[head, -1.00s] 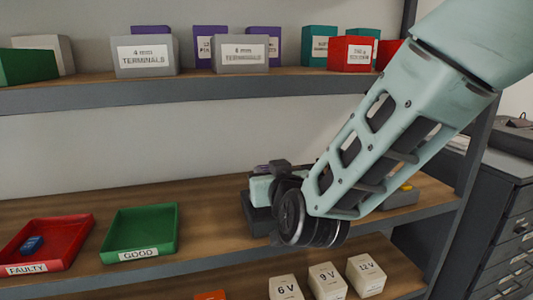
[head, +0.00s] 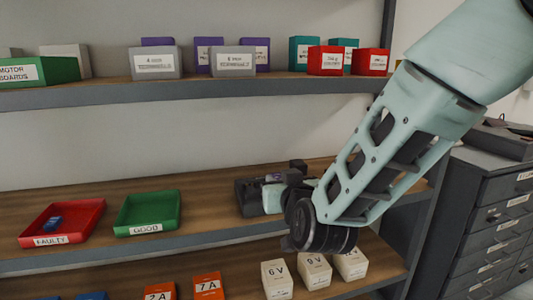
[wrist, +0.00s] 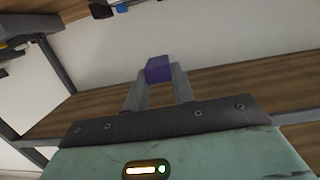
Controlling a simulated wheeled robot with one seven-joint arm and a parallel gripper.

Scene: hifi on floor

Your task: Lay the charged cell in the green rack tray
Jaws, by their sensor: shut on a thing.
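My gripper (wrist: 158,84) is shut on a small purple block, the cell (wrist: 158,68), held between its two fingertips in the wrist view. In the head view my gripper (head: 275,195) is over the middle shelf, right of the green tray and apart from it. The cell is too small and too hidden there to make out clearly. The green tray (head: 121,223), labelled GOOD, lies on the middle shelf and looks empty. A dark block (head: 247,196) shows beside my gripper; I cannot tell whether it touches.
A red tray (head: 88,222) labelled FAULTY, with a blue block (head: 53,223) in it, lies left of the green tray. Labelled boxes, such as the 6 V box (head: 277,280), stand on the lower shelf. An upper shelf (head: 200,92) holds bins. Bare shelf separates green tray and gripper.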

